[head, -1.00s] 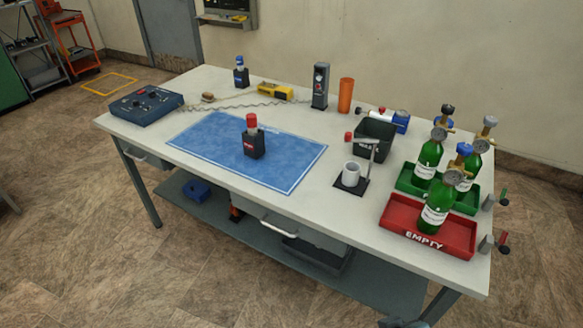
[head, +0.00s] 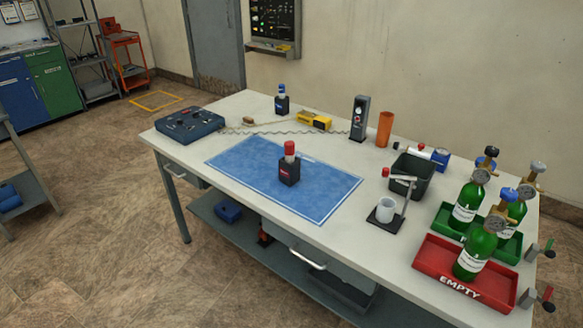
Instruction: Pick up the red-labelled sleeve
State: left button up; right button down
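A small black sleeve with a red label (head: 289,172) stands upright on the blue mat (head: 240,158) in the head view. A red-capped item (head: 290,150) sticks up out of its top. A similar black sleeve with a blue label (head: 282,104) stands at the back of the table, with a blue-topped item in it. Neither of my grippers is in the head view.
A blue control box (head: 190,125) sits at the table's left end. An orange cup (head: 385,128), a grey upright device (head: 360,118), a black bin (head: 411,178) and a white cup (head: 386,209) stand right of the mat. Green bottles (head: 476,254) stand in red and green trays.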

aim_at(290, 174)
jog(key=z, duration=0.75)
jog(key=j+z, duration=0.35)
jog(key=i+j+z, duration=0.1)
jog(key=j+z, duration=0.45)
jog(key=z, duration=0.15)
jog(key=j+z, duration=0.15)
jog(key=j, duration=0.2)
jog(key=k+j+z, duration=0.1)
jog(key=j, duration=0.25)
jog(key=k+j+z, duration=0.15)
jog(key=j, duration=0.15)
